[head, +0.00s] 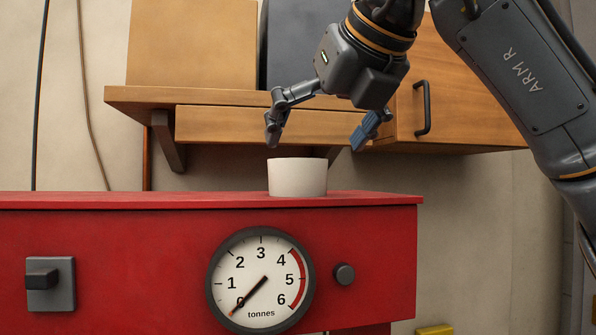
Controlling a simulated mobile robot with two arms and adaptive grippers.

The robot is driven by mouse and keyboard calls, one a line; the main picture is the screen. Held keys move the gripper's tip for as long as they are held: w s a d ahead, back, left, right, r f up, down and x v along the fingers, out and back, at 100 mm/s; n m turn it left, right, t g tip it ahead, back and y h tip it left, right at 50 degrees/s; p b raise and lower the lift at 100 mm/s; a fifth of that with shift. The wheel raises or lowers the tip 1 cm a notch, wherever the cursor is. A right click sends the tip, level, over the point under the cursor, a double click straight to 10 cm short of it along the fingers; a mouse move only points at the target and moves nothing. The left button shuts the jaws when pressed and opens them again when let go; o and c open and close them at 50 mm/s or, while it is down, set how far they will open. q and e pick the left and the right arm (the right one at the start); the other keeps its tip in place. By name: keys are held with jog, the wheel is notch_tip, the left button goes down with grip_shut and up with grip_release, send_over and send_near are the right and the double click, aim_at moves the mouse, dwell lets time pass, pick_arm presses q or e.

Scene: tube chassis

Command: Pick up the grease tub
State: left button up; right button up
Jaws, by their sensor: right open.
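A white, round tub (297,178), which looks like the grease tub, stands upright on top of the red machine (120,201), near its right end. No label shows on it. My right gripper (315,141) comes in from the upper right and is open, its two fingers spread wide just above the tub. One finger is above the tub's left edge, the other is up and to the right of it. Neither finger touches the tub. My left gripper is not in this view.
The red machine's front carries a round dial (260,281) marked tonnes, a switch (50,284) and a knob (344,273). Behind hangs a wooden shelf (140,97) with a cabinet with a dark handle (424,107). The machine top left of the tub is clear.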

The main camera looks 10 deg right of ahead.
aim_at(298, 168)
jog(key=shift+x, duration=0.8)
jog(key=shift+w+f, duration=0.1)
jog(key=shift+w, duration=0.25)
jog(key=p+x, duration=0.2)
jog(key=shift+w+a+p, duration=0.1)
jog(key=shift+a+p, duration=0.05)
jog(key=shift+p, duration=0.15)
jog(key=shift+p+x, duration=0.4)
jog(key=shift+x, duration=0.75)
jog(key=shift+w+f, duration=0.25)
jog(key=shift+f, duration=0.05)
jog(key=shift+s+r, duration=0.1)
jog(key=shift+s, duration=0.15)
jog(key=c, duration=1.3)
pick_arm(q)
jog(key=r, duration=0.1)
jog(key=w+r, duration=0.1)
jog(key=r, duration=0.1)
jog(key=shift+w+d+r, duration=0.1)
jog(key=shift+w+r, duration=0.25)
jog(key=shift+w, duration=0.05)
pick_arm(e)
jog(key=shift+c, duration=0.8)
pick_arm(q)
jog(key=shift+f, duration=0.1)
pick_arm(e)
jog(key=shift+w+r, duration=0.1)
jog(key=shift+r, duration=0.05)
